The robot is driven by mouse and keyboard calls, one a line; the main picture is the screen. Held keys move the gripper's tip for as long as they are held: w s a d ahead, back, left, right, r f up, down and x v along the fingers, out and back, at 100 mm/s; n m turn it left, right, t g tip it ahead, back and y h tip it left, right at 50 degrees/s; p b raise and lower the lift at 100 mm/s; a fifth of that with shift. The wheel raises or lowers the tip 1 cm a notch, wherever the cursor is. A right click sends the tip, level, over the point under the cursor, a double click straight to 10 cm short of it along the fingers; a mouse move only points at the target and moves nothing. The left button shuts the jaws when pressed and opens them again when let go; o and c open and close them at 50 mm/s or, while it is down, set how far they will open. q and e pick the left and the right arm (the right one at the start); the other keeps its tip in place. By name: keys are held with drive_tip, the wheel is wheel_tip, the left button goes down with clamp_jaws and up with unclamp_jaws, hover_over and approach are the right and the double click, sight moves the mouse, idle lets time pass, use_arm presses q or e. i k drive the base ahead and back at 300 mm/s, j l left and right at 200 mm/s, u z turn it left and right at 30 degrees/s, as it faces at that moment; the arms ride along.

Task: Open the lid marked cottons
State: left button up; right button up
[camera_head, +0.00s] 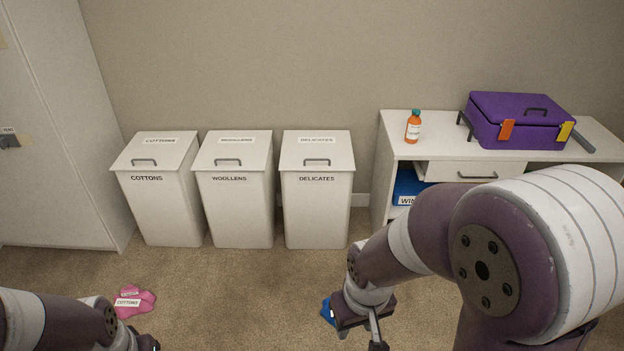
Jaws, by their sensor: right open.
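The cottons bin (165,205) is the leftmost of three white bins against the wall. Its lid (155,152), marked COTTONS and with a grey handle, is closed. My right gripper (374,342) is open at the bottom, right of centre, pointing down and partly cut off by the frame's lower edge. It is well in front and to the right of the cottons bin, apart from it. My left arm comes in at the bottom left; only the start of its gripper (148,343) shows, and its fingers are out of frame.
The woollens bin (239,210) and delicates bin (316,210) stand alongside, lids closed. Pink cloth (133,303) labelled COTTONS and a blue item (327,311) lie on the carpet. A tall cabinet (55,130) stands left. A shelf unit (386,165) at right holds a bottle (413,130) and purple case (520,115).

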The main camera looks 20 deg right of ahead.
sight(153, 150)
drive_tip(key=i+j, duration=0.15)
drive_tip(key=i, duration=0.4)
drive_tip(key=i+j+z, duration=0.1)
drive_tip(key=i, duration=0.4)
drive_tip(key=i+j, duration=0.2)
drive_tip(key=i, duration=0.3)
drive_tip(key=i+j+z, duration=0.1)
drive_tip(key=i, duration=0.45)
drive_tip(key=i+j, duration=0.3)
drive_tip(key=i, duration=0.2)
drive_tip(key=i+j+z, duration=0.15)
drive_tip(key=i, duration=0.35)
drive_tip(key=i+j, duration=0.35)
drive_tip(key=i, duration=0.15)
